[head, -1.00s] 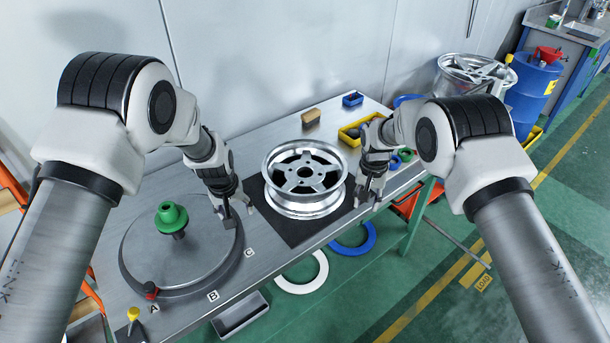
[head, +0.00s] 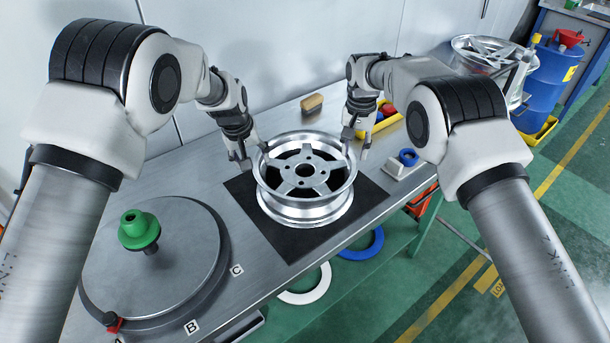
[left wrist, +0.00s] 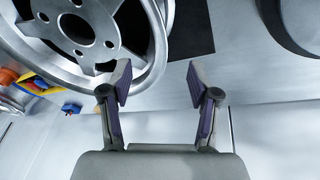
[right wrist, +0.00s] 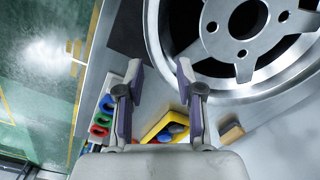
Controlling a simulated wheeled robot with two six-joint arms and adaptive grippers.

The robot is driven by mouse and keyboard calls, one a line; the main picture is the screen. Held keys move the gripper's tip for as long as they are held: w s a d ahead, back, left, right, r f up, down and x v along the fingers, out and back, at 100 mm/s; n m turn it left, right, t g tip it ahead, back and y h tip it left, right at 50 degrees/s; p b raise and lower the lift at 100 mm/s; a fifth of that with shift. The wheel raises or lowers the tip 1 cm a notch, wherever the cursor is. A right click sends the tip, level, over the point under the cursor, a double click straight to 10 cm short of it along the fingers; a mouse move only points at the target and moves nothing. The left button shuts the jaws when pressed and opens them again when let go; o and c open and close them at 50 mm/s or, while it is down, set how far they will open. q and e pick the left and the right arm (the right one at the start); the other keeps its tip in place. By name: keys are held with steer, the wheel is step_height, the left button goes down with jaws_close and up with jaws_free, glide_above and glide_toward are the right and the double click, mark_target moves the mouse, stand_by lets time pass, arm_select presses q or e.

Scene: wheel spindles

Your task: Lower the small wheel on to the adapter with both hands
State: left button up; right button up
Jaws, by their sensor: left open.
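The small wheel (head: 306,172), a silver five-spoke rim, lies flat on a black mat (head: 290,243) on the bench. A green stepped cone piece (head: 139,228), which looks like the adapter, sits on a short dark spindle above a round grey plate (head: 150,280). My left gripper (head: 252,160) is open at the wheel's left side; in the left wrist view its fingers (left wrist: 159,80) are apart, one by the rim (left wrist: 150,62). My right gripper (head: 356,150) is at the wheel's right side. Its fingers (right wrist: 160,78) are apart in the right wrist view, one overlapping the rim.
A yellow bin (head: 380,122), a brown block (head: 312,103) and a tray with a blue ring (head: 408,157) lie behind and right of the wheel. White (head: 308,285) and blue (head: 364,245) rings are below the bench front. The bench between plate and mat is clear.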

mark_target(256, 168)
arm_select(q)
steer(key=shift+s, duration=0.15)
arm_select(e)
steer(key=shift+s+f, duration=0.2)
arm_select(q)
steer(key=x, duration=0.7)
steer(key=shift+f, duration=0.35)
arm_select(e)
step_height(256, 168, down, 12)
steer(key=shift+w+r, duration=0.1)
steer(key=shift+r, duration=0.15)
arm_select(q)
steer(key=c, duration=0.5)
arm_select(e)
steer(key=c, duration=0.6)
arm_select(q)
jaws_close()
arm_select(e)
jaws_close()
arm_select(q)
steer(key=shift+r, duration=0.15)
arm_select(e)
steer(key=shift+r, duration=0.15)
